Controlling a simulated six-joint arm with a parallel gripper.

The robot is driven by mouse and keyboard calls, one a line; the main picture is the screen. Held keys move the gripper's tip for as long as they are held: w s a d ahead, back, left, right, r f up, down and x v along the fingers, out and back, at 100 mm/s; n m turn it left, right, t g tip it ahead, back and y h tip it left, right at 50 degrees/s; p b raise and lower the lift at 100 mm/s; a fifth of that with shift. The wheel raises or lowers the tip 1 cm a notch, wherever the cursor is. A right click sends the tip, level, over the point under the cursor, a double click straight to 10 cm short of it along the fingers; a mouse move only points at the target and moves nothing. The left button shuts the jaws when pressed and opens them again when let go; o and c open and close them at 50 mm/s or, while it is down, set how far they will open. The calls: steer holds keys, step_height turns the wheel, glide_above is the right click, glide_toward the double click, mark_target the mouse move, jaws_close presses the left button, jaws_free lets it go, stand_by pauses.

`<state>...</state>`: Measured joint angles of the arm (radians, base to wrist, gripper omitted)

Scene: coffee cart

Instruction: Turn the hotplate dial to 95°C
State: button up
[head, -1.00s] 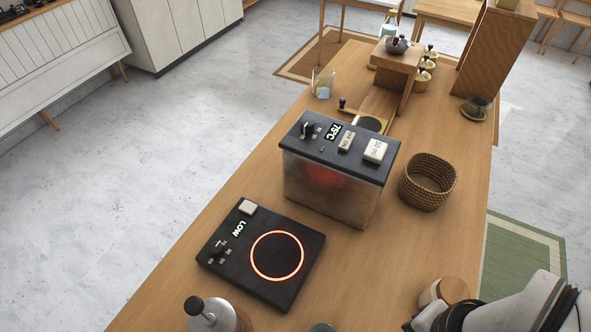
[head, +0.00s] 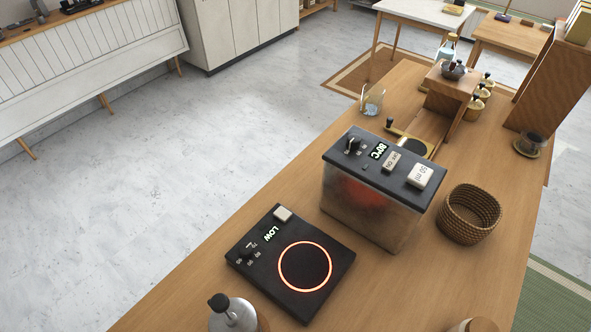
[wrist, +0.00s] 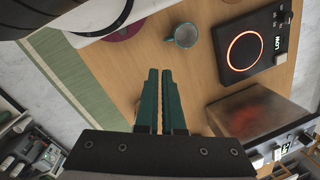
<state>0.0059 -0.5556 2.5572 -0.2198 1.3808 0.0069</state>
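The hotplate (head: 318,305) is a black slab with a glowing orange ring and a lit display reading LOW. Its small dark dial (head: 246,249) sits at the near left corner, with small white marks around it, too small to read surely. The hotplate also shows at the upper right of the wrist view (wrist: 230,25). My gripper (wrist: 160,71) points over the wooden counter, apart from the hotplate and its dial. Its two dark green fingers lie close together with at most a narrow gap, and nothing shows held. My gripper is out of the head view.
A boiler box (head: 367,207) with a dark top, its own knob and a temperature display stands behind the hotplate. A metal-topped jar (head: 232,316) stands in front. A woven basket (head: 471,213) is at the right.

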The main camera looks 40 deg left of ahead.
steer(key=o, duration=0.5)
steer(key=w+a+r+n, duration=0.1)
steer(key=w+n, duration=0.1)
steer(key=w+a+r+n, duration=0.1)
steer(key=w+a+n, duration=0.1)
steer(key=n, duration=0.1)
steer(key=w+a+n, duration=0.2)
steer(key=n, duration=0.1)
steer(key=shift+w+r+h, duration=0.3)
steer(key=shift+r, duration=0.1)
steer(key=shift+c, duration=0.2)
steer(key=shift+o, duration=1.3)
steer(key=w+a+n, duration=0.4)
steer(key=a+n, duration=0.3)
steer(key=a, duration=0.1)
steer(key=shift+w+a+r+n, duration=0.15)
steer(key=shift+w+r+n, duration=0.05)
steer(key=shift+r+n, duration=0.2)
steer(key=shift+o, duration=1)
steer(key=w+a+n+h, duration=0.1)
steer(key=a+n, duration=0.5)
steer(key=a, duration=0.2)
steer(key=shift+a+f+n, duration=0.3)
steer(key=shift+a+f, duration=0.1)
steer(key=shift+f, duration=0.05)
steer(key=n, duration=1.2)
glide_above(245, 249)
step_height(245, 249, down, 5)
step_height(245, 249, down, 15)
steer(key=shift+f, duration=0.2)
